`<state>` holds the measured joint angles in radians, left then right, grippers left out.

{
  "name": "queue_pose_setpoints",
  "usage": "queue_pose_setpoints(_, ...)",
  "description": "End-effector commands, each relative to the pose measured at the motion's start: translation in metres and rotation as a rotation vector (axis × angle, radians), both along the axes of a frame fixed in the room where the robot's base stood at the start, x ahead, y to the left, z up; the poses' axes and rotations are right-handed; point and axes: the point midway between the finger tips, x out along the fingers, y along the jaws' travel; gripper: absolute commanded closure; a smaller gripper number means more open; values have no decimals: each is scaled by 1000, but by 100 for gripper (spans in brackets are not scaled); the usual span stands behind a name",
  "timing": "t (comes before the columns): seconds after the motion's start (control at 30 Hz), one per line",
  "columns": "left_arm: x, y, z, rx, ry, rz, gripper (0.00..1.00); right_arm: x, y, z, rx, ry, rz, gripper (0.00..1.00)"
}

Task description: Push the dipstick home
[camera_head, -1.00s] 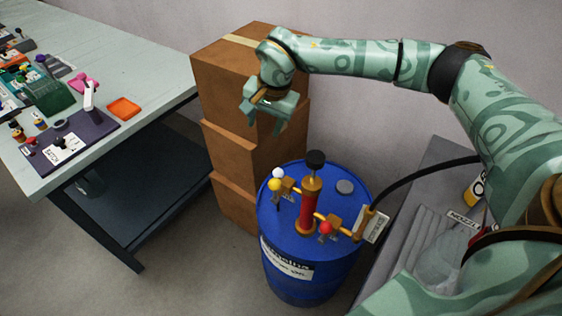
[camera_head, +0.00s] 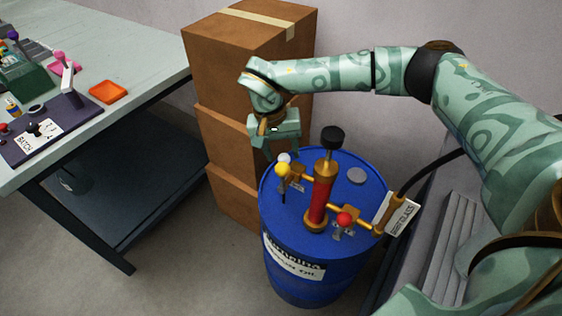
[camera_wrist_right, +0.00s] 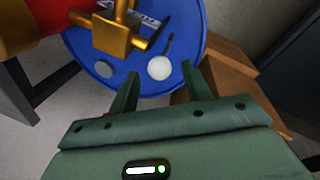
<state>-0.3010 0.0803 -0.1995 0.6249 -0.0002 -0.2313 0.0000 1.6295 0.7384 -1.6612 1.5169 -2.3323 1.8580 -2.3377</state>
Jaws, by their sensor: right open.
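A white ball knob (camera_head: 285,157) shows at the back left of the blue drum's top (camera_head: 284,207). It looks like the dipstick's head, but I cannot tell how far its rod stands out of the drum. In the right wrist view the white knob (camera_wrist_right: 159,68) lies between the fingertips in the picture, beyond them. My right gripper (camera_head: 277,153) is open and empty, fingers pointing down, just above and behind the knob. Its two fingers also show in the right wrist view (camera_wrist_right: 160,78). My left gripper is not in view.
A red and brass pump (camera_head: 320,198) with a black knob stands on the drum. A yellow ball valve (camera_head: 283,170) is close to the white knob; a red one (camera_head: 344,219) is at right. Cardboard boxes (camera_head: 239,80) stand behind. A cluttered table (camera_head: 130,60) is at left.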

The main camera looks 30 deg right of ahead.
Motion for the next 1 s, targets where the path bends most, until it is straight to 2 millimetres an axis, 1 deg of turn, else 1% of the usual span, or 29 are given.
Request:
queue_pose_setpoints(0.03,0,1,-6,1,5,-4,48,-2,-2,-15,1,7,0,52)
queue_pose_setpoints(0.2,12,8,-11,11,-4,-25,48,-3,-5,-31,1,1,-1,52)
queue_pose_setpoints(0.37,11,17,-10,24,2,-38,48,-4,-6,-34,1,-1,-1,52)
queue_pose_setpoints(0.57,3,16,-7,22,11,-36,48,-4,-6,-33,0,-2,-1,52)
queue_pose_setpoints(0.6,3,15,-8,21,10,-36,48,-4,-6,-33,0,-2,-1,63)
queue_pose_setpoints(0.67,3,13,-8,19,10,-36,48,-4,-6,-33,0,-2,-1,79)
queue_pose_setpoints(0.7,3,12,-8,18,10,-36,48,-4,-6,-33,0,-2,-1,91)
queue_pose_setpoints(0.73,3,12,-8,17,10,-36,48,-4,-6,-33,0,-2,-1,99)
queue_pose_setpoints(0.93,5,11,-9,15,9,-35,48,-4,-6,-34,0,0,-1,100)
queue_pose_setpoints(1.0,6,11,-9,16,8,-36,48,-4,-6,-40,0,0,-1,100)
